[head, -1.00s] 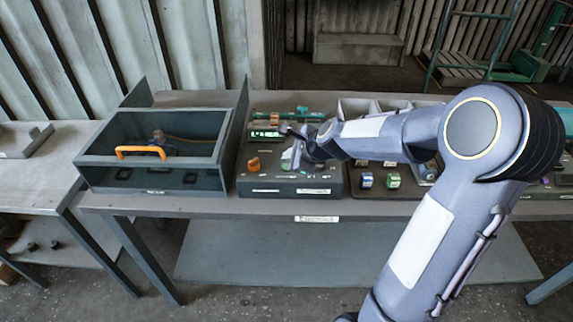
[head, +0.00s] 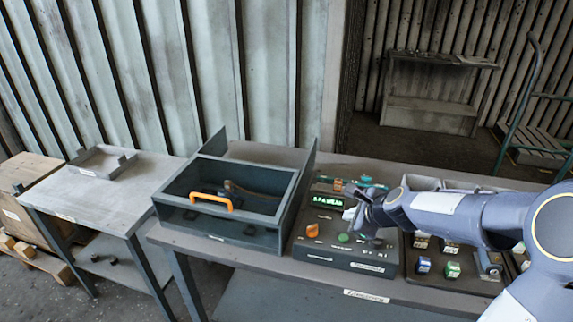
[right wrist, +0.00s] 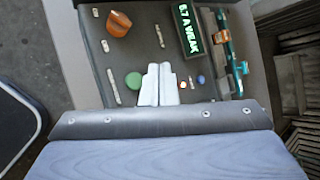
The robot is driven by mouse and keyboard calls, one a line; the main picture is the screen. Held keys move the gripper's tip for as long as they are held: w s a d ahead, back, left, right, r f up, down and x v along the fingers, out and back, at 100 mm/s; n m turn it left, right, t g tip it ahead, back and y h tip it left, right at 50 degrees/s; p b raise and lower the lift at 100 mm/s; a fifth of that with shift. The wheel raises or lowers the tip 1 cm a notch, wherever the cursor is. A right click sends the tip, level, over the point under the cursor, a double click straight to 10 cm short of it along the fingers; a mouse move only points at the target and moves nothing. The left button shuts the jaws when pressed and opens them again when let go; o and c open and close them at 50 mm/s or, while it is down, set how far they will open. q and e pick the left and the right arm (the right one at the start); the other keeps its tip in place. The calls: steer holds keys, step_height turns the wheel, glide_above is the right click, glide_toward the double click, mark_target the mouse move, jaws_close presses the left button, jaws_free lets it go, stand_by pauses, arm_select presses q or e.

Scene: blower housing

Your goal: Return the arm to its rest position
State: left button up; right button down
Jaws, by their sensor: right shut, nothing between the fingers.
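My right arm comes in from the right in the head view. Its right gripper (head: 360,217) is over the dark control panel (head: 318,250), which has an orange knob (head: 312,230), a green button (head: 343,238) and a lit green display (head: 326,200). In the right wrist view the gripper's pale fingers (right wrist: 158,84) are together with nothing between them, beside the green button (right wrist: 133,81). The orange knob (right wrist: 118,24) and the display (right wrist: 188,28) also show there. I cannot tell the gap to the panel. My left gripper is not in view.
A grey open box (head: 216,238) with an orange handle (head: 211,200) stands left of the panel. Small coloured blocks (head: 452,270) and bins (head: 425,184) lie to the right, under and near my arm. A side table (head: 90,198) with a tray (head: 100,162) is at the left.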

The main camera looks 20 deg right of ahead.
steer(key=s+a+r+n+g+y, duration=0.1)
steer(key=s+a+r+n, duration=0.25)
steer(key=s+n, duration=0.3)
steer(key=s+a+r+n+y, duration=0.1)
steer(key=s+a+r+n, duration=0.2)
steer(key=s+a+n, duration=0.3)
steer(key=s+a+f+n+g, duration=0.2)
steer(key=s+f+n, duration=0.1)
steer(key=s+n, duration=0.8)
steer(key=s, duration=0.4)
steer(key=shift+s+a+f, duration=0.15)
steer(key=shift+s+a, duration=0.05)
stand_by(0.8)
